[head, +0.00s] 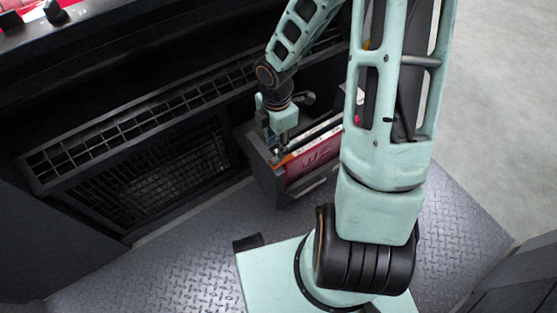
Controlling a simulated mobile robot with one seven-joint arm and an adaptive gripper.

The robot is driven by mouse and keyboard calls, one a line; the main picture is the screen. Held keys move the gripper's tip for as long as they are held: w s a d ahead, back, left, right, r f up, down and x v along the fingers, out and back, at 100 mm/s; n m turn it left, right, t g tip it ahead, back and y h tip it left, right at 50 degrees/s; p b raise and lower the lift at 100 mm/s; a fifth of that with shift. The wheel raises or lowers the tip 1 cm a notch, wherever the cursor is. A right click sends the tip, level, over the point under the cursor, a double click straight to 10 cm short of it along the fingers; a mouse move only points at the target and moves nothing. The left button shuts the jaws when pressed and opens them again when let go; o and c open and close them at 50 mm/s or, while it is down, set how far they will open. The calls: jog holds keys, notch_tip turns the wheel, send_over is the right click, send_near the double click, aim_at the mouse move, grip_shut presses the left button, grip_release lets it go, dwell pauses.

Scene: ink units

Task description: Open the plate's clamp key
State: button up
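My gripper (277,138) points down at the left end of a dark, pulled-out drawer (268,180). Its fingertips are small and partly lost against the drawer's dark inside, so I cannot tell whether they are open or shut. A red plate-like panel (314,161) with a pale marking and an orange edge stands upright in the drawer. My gripper is near the panel's upper left corner; I cannot tell if they touch. I cannot make out a clamp key. My arm hides the drawer's right part.
A dark machine front with a slatted grille (150,165) lies left of the drawer. A panel with black knobs (54,11) and red parts is at the top left. Textured metal floor (160,250) lies in front, with bare pale floor (505,120) at the right.

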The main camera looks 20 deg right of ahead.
aim_at(277, 158)
notch_tip(277, 158, down, 8)
jog(key=b, duration=0.3)
jog(key=shift+r, duration=0.1)
grip_shut()
